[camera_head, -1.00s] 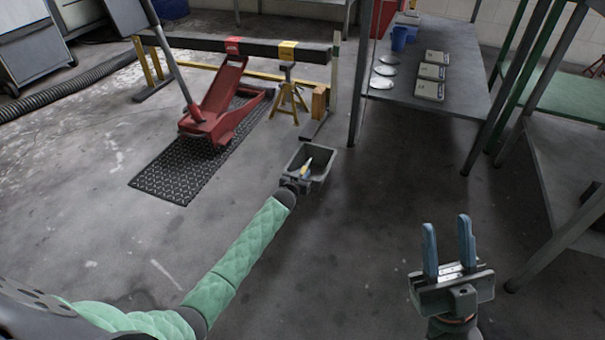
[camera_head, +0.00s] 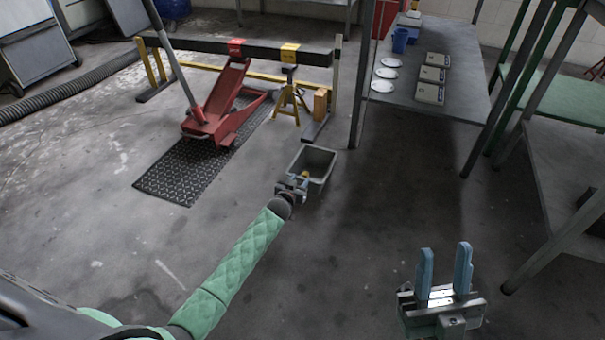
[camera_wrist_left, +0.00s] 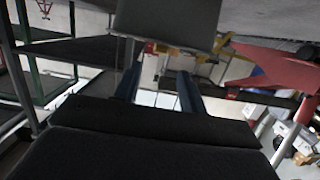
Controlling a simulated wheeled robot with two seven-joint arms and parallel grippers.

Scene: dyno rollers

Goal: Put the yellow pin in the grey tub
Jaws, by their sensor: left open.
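The grey tub (camera_head: 322,153) stands on the floor near the middle of the head view, its open top facing up. A small yellow patch, seemingly the yellow pin (camera_head: 306,174), shows at the tub's near left part, just beyond my left gripper. It is too small to tell how it lies. My left gripper (camera_head: 297,181) is open at the tub's near left edge and partly hides it. In the left wrist view its two dark blue fingers (camera_wrist_left: 158,90) are apart with nothing visible between them; a grey block (camera_wrist_left: 165,25), likely the tub, is beyond. My right gripper (camera_head: 443,272) is open and empty.
A red floor jack (camera_head: 218,115) stands on a black mat (camera_head: 165,180) to the left. A yellow stand (camera_head: 289,98) and a dark beam (camera_head: 205,45) are behind the tub. A grey table (camera_head: 455,100) with plates and boxes is at right.

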